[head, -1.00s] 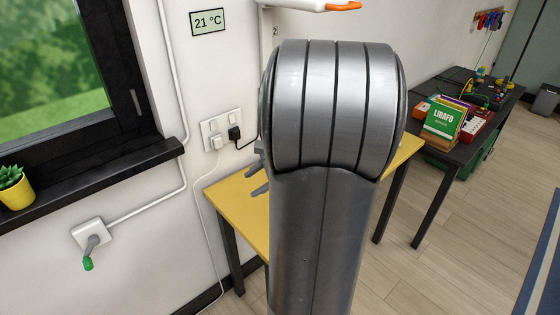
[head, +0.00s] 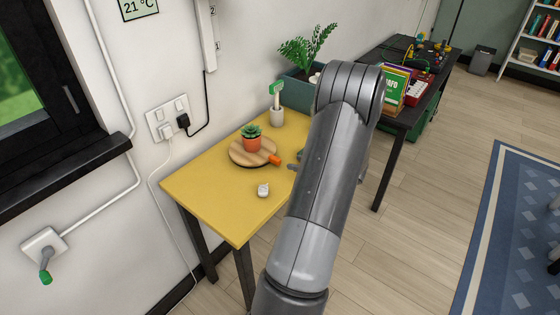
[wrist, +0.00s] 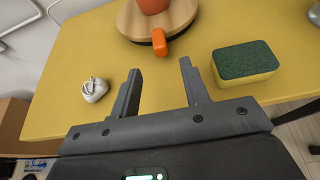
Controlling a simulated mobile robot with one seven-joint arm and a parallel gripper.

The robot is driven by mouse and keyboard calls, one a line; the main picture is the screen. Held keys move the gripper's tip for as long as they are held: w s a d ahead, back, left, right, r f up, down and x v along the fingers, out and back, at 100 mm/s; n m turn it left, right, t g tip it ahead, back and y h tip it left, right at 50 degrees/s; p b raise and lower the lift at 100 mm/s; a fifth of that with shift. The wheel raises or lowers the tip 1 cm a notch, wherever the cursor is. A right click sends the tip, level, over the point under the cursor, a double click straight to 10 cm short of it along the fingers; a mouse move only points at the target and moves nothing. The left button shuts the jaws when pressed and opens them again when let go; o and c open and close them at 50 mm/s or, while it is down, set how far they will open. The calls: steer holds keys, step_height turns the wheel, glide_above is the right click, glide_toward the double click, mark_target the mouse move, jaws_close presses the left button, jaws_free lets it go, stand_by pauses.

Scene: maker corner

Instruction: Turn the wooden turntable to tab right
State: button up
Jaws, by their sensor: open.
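The wooden turntable (head: 238,153) is a round light-wood disc on the yellow table, with a potted succulent (head: 251,139) in an orange pot on it. Its orange tab (head: 274,160) points right and slightly to the front in the head view. In the wrist view the turntable (wrist: 182,17) is at the top, with the tab (wrist: 159,42) pointing towards my gripper (wrist: 160,75). The gripper is open and empty, its fingertips short of the tab. In the head view my arm hides most of the gripper; a fingertip shows just right of the tab.
A green-and-yellow sponge (wrist: 245,63) lies right of the fingers. A small pot with a green-topped marker (head: 277,114) and a planter (head: 297,92) stand behind.

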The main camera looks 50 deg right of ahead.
mark_target(280, 160)
steer(key=x, duration=0.9)
steer(key=shift+c, duration=0.3)
jaws_close()
